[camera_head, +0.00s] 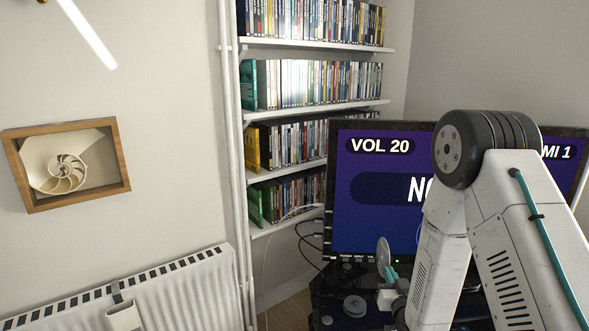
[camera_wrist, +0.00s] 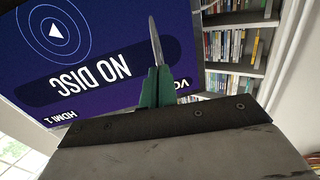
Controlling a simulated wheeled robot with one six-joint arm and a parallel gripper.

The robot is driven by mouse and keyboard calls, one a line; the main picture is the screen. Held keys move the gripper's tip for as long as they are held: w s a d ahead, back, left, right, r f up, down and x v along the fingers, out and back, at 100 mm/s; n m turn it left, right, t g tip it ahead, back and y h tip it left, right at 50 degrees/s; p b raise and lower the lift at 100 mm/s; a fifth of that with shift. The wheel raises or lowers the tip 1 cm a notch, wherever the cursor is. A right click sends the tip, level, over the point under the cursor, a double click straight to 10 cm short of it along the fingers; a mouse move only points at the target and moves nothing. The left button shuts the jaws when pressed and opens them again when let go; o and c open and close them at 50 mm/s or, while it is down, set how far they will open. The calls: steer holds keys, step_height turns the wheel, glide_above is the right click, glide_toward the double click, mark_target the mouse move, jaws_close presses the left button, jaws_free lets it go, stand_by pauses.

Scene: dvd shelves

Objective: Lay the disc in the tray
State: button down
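The disc (camera_head: 383,252) is a thin silvery round, held up on its edge in front of the screen. In the wrist view the disc (camera_wrist: 155,42) shows nearly edge-on, sticking out past the green fingertips. My gripper (camera_wrist: 156,86) is shut on the disc near its rim. In the head view my gripper (camera_head: 390,273) is small and partly hidden by my arm. I cannot make out a disc tray in either view. The dark area below the screen is partly covered by my arm.
A television (camera_head: 352,225) showing "NO DISC" in the wrist view stands behind my gripper. A round grey object (camera_head: 354,306) sits on a dark surface below it. Shelves of cases (camera_head: 318,106) line the wall behind. A radiator (camera_head: 170,295) is at lower left.

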steer(key=m, duration=0.8)
steer(key=shift+m, duration=0.3)
steer(key=m, duration=0.8)
steer(key=shift+m, duration=0.4)
steer(key=shift+f, duration=0.1)
